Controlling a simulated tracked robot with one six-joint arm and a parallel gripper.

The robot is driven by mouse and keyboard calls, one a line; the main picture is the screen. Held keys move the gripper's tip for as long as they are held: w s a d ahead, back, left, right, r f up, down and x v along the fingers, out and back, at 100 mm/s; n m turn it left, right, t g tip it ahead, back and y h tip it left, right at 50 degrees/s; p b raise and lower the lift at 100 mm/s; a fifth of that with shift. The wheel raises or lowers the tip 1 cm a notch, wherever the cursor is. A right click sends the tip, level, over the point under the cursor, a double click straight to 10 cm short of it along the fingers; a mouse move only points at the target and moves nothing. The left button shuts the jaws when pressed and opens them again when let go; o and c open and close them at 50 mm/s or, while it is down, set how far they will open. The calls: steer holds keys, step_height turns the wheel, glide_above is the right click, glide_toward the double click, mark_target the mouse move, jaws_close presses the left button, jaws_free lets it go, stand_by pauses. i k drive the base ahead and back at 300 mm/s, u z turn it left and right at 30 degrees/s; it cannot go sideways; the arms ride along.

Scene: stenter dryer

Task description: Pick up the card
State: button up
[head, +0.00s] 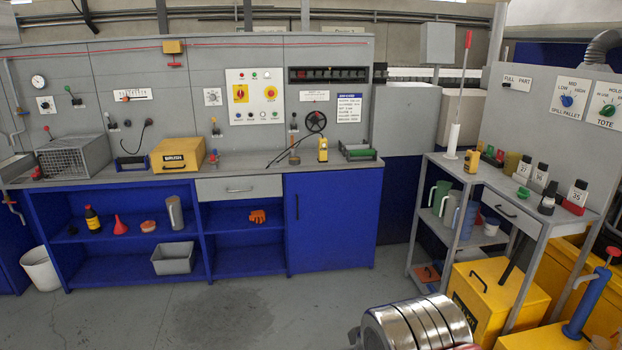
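No loose card stands out clearly. A white sheet with a blue heading and lines of text (349,108) is on the grey back panel, right of the round black handwheel; its small print is unreadable. I cannot tell which of these, if any, is the card. My gripper is not visible in the head view.
A long blue workbench (332,222) carries a wire cage (75,156), a yellow box (178,155) and a yellow handheld device (323,149). Yellow bins (487,298) and a shiny ribbed metal cylinder (415,325) crowd the lower right. Grey floor (130,310) is open before the blue bench.

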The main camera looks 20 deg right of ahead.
mark_target(577, 194)
steer(key=z, duration=0.25)
steer(key=i, duration=1.4)
steer(key=z, duration=0.6)
steer(key=i, duration=0.75)
steer(key=z, duration=0.6)
steer(key=i, duration=0.6)
steer(key=z, duration=1.15)
steer(key=i, duration=0.9)
steer(key=z, duration=0.6)
